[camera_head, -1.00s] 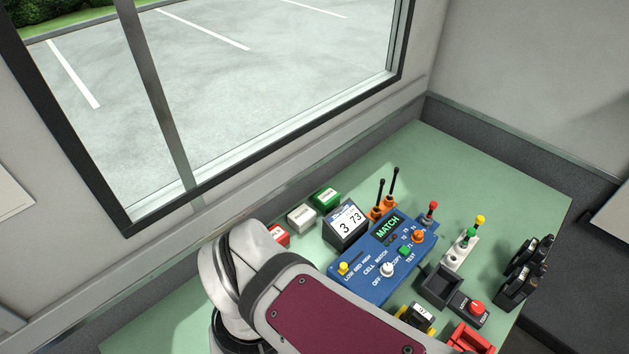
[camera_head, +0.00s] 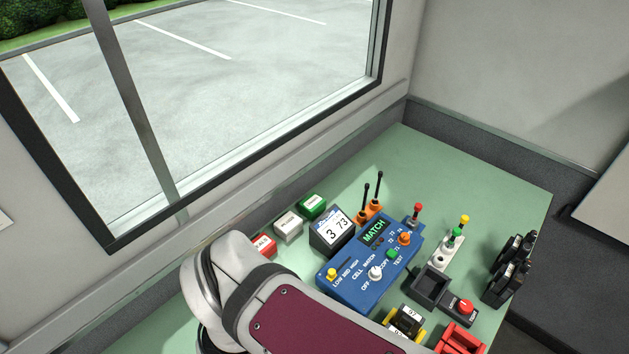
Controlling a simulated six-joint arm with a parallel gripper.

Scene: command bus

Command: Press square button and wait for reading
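The blue tester (camera_head: 345,287) stands on the green table. Its lit display (camera_head: 374,231) reads MATCH in green. A small green button (camera_head: 392,254) that looks square sits near the word TEST. An orange knob (camera_head: 404,239) is above it, and a white knob (camera_head: 376,273) is at its lower left near OFF and COPY. A yellow knob (camera_head: 332,273) sits by LOW MID HIGH. My arm crosses the lower part of the picture, left of and below the tester. My gripper is not visible, so I cannot see whether it touches anything.
A card display (camera_head: 335,229) reading 3 and 73 stands behind the tester. Green (camera_head: 313,206), white (camera_head: 288,225) and red (camera_head: 263,245) boxes line the window side. A black tray (camera_head: 431,285), a red-button box (camera_head: 463,307) and a yellow-black block (camera_head: 407,321) are at the right.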

